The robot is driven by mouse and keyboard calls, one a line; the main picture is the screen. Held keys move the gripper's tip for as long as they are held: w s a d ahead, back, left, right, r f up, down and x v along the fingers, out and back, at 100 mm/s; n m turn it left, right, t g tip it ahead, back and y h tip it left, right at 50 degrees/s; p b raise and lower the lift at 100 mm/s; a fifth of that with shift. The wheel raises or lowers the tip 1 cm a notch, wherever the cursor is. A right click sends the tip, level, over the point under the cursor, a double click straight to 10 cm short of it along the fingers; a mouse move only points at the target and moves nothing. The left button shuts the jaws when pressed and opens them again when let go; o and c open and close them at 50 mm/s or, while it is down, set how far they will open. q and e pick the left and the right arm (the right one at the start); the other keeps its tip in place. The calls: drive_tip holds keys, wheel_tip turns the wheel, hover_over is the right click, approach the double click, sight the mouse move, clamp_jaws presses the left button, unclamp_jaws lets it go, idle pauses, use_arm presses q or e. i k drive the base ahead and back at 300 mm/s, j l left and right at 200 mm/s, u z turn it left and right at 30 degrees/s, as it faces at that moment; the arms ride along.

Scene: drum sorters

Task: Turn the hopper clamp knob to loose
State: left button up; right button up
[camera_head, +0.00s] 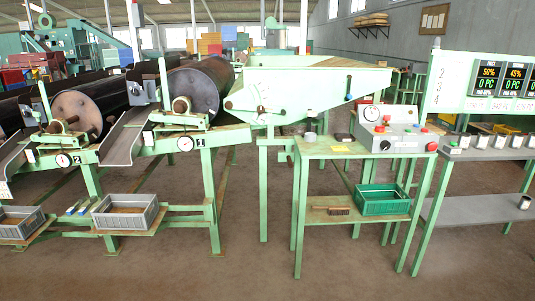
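The pale green hopper (310,82) stands in the middle, its body tapering to the right, joined at its left to the dark drum of machine 1. I cannot tell for sure which of these is the clamp knob, and no loose or tight marking is readable. Neither of my grippers is in view.
A green table (320,146) with a grey control box (392,138) stands in front of the hopper; a green crate (382,200) and a brush (331,210) are on its lower shelf. Grey crates (128,211) sit low at left. Display screens (487,78) hang at right. The front floor is clear.

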sight(260, 109)
drive_tip(key=i+u, duration=0.1)
drive_tip(key=i, duration=1)
drive_tip(key=i+l+z, duration=0.1)
drive_tip(key=i+l, duration=0.15)
drive_tip(key=i, duration=0.2)
drive_tip(key=i+l+z, duration=0.1)
drive_tip(key=i+l, duration=0.15)
drive_tip(key=i, duration=0.2)
